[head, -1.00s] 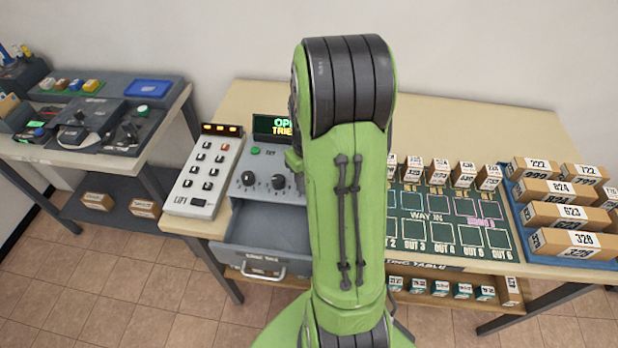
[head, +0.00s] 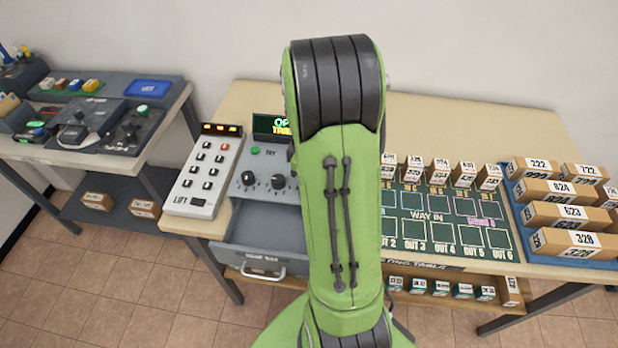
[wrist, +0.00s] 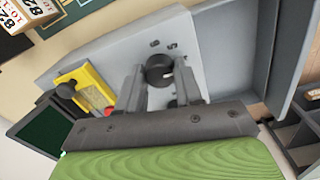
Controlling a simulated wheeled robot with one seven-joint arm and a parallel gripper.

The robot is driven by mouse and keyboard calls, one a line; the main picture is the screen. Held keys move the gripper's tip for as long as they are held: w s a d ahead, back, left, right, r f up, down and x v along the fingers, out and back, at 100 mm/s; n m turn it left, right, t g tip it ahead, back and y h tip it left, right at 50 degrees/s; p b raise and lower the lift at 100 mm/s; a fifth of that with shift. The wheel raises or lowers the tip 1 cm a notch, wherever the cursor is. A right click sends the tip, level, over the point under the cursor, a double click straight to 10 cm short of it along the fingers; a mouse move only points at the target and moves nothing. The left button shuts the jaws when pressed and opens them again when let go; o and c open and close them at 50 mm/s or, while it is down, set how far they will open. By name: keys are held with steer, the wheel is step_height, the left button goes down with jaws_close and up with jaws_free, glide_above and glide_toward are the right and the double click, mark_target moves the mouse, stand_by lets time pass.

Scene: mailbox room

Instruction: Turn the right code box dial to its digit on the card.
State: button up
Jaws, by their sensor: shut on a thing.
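The grey code box (head: 262,155) stands on the table in the head view, with two black dials (head: 263,180) visible on its face. My green arm hides its right part, including the right dial and my gripper. In the wrist view my gripper (wrist: 160,82) has its two fingers on either side of a black round dial (wrist: 160,68) and is shut on it. A few dark digit marks show on the grey panel beside this dial, too small to read surely. The card's digits are not readable in either view.
The code box's drawer (head: 262,232) is open and looks empty. A white keypad (head: 204,172) stands to its left. A yellow plate with a black knob (wrist: 84,90) is near my gripper. Labelled parcels (head: 560,215) and a dark green sorting board (head: 440,215) lie to the right.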

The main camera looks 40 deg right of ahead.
stand_by(0.4)
steer(key=o, duration=1)
steer(key=shift+o, duration=0.2)
step_height(320, 180, up, 16)
steer(key=p, duration=0.3)
steer(key=shift+f, duration=0.1)
